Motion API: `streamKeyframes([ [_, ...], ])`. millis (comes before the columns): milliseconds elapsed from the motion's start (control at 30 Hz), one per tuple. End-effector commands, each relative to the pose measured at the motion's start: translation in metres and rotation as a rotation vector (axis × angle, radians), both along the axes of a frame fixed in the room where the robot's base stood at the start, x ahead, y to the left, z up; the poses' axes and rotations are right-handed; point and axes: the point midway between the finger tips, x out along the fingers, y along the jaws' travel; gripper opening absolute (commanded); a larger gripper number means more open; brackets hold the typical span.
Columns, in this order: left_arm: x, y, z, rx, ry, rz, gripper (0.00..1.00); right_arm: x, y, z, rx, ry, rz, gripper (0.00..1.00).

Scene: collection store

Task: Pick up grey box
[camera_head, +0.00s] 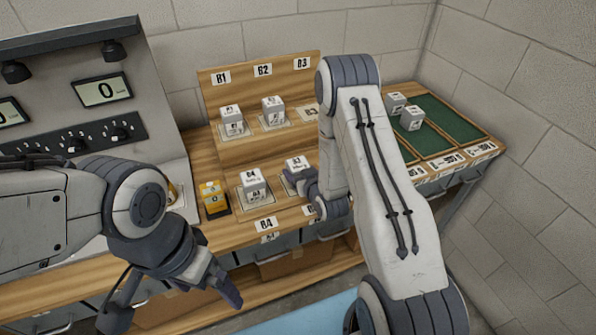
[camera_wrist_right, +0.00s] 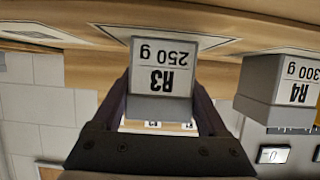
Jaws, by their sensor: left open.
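Several light grey boxes with white labels stand on the wooden rack. The box marked R3, 250 g (camera_wrist_right: 162,80), is between the fingers of my right gripper (camera_wrist_right: 162,112) in the right wrist view, its base at a pale square mat. I cannot tell whether the fingers press on it. In the head view this grey box (camera_head: 297,164) stands on the lower step, partly hidden by my right gripper (camera_head: 306,190). My left gripper (camera_head: 172,300) is open and empty, low in front of the bench.
A box marked R4, 300 g (camera_wrist_right: 283,85), stands beside R3. Two boxes (camera_head: 232,120) (camera_head: 273,110) are on the upper step. A yellow-and-black item (camera_head: 213,198) is left of the rack. A green-lined tray (camera_head: 440,127) holds more boxes at right. A display panel (camera_head: 103,91) stands left.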

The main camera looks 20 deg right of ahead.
Motion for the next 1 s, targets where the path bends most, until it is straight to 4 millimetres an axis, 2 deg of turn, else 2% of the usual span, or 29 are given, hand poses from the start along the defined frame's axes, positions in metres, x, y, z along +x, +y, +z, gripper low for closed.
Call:
streamKeyframes([
  [33, 0.000, 0.000, 0.000, 0.000, 0.000, 0.000, 1.00, 0.000, 0.000, 0.000, 0.000, 0.000, 0.000, 0.50],
  [133, 0.000, 0.000, 0.000, 0.000, 0.000, 0.000, 1.00, 0.000, 0.000, 0.000, 0.000, 0.000, 0.000, 0.12],
  [200, 0.000, 0.000, 0.000, 0.000, 0.000, 0.000, 1.00, 0.000, 0.000, 0.001, -0.001, -0.002, 0.000, 0.00],
  [567, 0.000, 0.000, -0.002, 0.000, 0.000, 0.000, 1.00, 0.001, 0.000, 0.008, -0.001, -0.005, 0.000, 0.00],
  [667, 0.000, 0.000, -0.004, 0.000, 0.000, 0.000, 1.00, 0.001, 0.000, 0.016, -0.001, -0.005, -0.001, 0.00],
  [833, 0.000, 0.000, -0.010, 0.000, 0.000, 0.000, 1.00, 0.001, 0.000, 0.042, -0.002, -0.010, 0.000, 0.00],
  [1000, 0.000, 0.000, -0.019, 0.000, 0.000, 0.000, 1.00, -0.003, -0.044, 0.065, -0.002, -0.009, -0.010, 0.00],
])
